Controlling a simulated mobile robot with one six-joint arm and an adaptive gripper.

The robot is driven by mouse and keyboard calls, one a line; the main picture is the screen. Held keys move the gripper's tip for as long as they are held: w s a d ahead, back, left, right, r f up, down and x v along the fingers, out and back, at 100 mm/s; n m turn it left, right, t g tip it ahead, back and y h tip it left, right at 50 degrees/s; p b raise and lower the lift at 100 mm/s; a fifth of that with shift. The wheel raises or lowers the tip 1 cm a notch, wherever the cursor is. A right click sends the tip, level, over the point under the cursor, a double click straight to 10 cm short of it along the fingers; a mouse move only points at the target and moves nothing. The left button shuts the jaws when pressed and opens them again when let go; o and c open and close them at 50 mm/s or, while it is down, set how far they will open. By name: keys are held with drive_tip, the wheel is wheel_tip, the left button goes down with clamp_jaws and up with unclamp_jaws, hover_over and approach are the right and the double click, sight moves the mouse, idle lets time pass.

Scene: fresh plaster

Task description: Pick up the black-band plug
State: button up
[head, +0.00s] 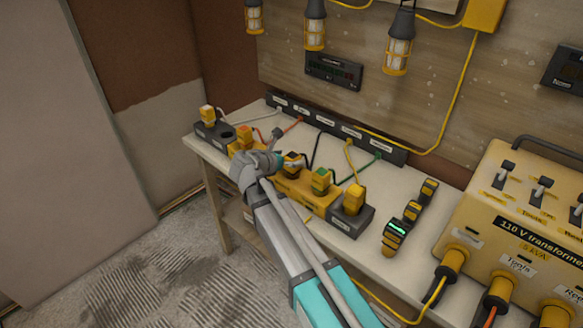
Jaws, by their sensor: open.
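The black-band plug (292,162) is a yellow plug with a dark band. It stands upright in the yellow socket block (305,195) in the middle of the bench, with a black lead running behind it. My gripper (275,159) is open, just to the left of this plug and very near it. The wrist hides part of the block, and the fingers are small, so I cannot tell whether they touch the plug. Nothing shows held in it.
A green-banded plug (320,180) and a yellow plug (353,198) stand close on the right. An orange plug (244,137) and another yellow plug (207,114) stand to the left. A labelled dark strip (335,128) runs behind. A yellow transformer (520,220) fills the right.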

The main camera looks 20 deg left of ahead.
sight(296, 156)
drive_tip(key=shift+b+x, duration=0.65)
drive_tip(key=shift+x, duration=1.4)
drive_tip(key=c, duration=1.1)
